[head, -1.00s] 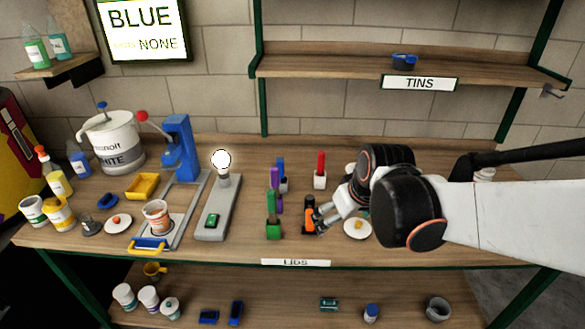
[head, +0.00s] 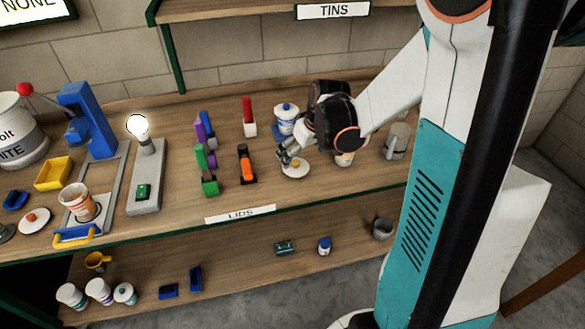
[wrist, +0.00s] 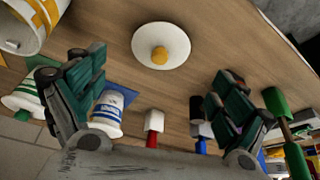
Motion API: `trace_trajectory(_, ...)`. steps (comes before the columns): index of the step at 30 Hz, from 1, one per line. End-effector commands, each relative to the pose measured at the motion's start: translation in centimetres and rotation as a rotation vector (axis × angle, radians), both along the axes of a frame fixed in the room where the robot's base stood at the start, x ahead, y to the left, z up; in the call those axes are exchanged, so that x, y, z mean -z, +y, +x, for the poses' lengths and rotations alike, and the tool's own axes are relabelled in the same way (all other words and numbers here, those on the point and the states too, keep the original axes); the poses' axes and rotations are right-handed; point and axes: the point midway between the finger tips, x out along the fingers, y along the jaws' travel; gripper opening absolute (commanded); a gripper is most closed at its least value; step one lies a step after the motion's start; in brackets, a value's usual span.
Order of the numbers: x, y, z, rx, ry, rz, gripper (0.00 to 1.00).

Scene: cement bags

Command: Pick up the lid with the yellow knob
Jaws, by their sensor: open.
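The lid with the yellow knob is a round white disc (head: 297,170) lying flat on the bench, right of the orange-and-black item. In the wrist view the white lid (wrist: 177,37) is whole, with its yellow knob (wrist: 159,56) facing the camera. My gripper (head: 287,158) is over the lid's left side in the head view and partly covers it. In the wrist view its two dark green finger pads (wrist: 162,80) are wide apart, with nothing between them. The lid lies beyond the fingertips, roughly centred between them. I cannot tell the exact gap.
A blue-and-white tin (head: 286,118) stands behind the gripper. A yellow-striped tin (wrist: 27,22) is close in the wrist view. Another lid with an orange-red knob (head: 35,220) lies far left.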

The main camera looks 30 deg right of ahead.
Motion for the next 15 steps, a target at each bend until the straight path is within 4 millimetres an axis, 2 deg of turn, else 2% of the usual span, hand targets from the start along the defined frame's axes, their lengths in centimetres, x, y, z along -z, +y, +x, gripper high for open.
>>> trace_trajectory(1, 0.9, 0.0, 0.3, -0.001, 0.0, 0.0, 0.93)
trace_trajectory(3, 1.5, 0.1, 0.6, 0.0, 0.0, 0.0, 0.93)
trace_trajectory(11, 2.7, 0.1, 1.2, 0.0, 0.0, 0.0, 0.93)
trace_trajectory(15, 4.4, 0.0, 2.0, -0.001, 0.0, 0.0, 0.93)
